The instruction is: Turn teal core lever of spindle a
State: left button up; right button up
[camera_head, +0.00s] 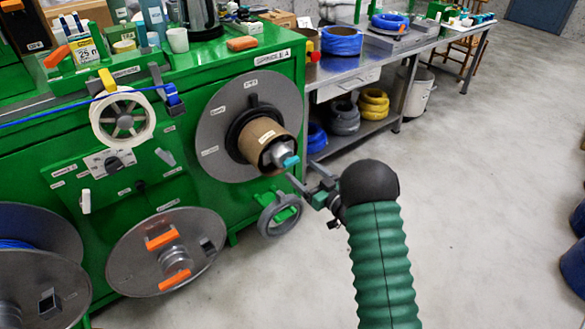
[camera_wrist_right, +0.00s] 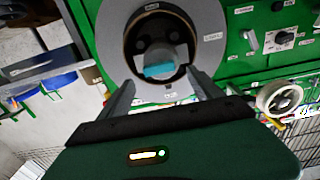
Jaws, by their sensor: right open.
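Spindle A (camera_head: 250,125) is a grey disc on the green machine's front, with a brown cardboard core (camera_head: 262,139) standing out from it. The teal lever (camera_head: 291,161) sits on the grey hub at the core's end. My right gripper (camera_head: 297,180) is close to the lever, just below and in front of it in the head view. In the right wrist view the teal lever (camera_wrist_right: 160,69) shows between and beyond the two spread fingers of my right gripper (camera_wrist_right: 163,85). The fingers are open and look empty; whether they touch the lever I cannot tell. My left gripper is not visible.
A grey handwheel (camera_head: 279,215) sits below the spindle. A reel with orange handles (camera_head: 167,255) is at lower left. A guide wheel (camera_head: 123,120) carries the blue cable. A metal bench (camera_head: 370,60) with cable coils stands behind. The floor at right is mostly clear.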

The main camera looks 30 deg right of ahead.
aim_at(293, 163)
jog(key=w+b, duration=0.1)
jog(key=w, duration=0.4)
jog(key=shift+w+a, duration=0.1)
jog(key=shift+w, duration=0.15)
jog(key=c, duration=1.4)
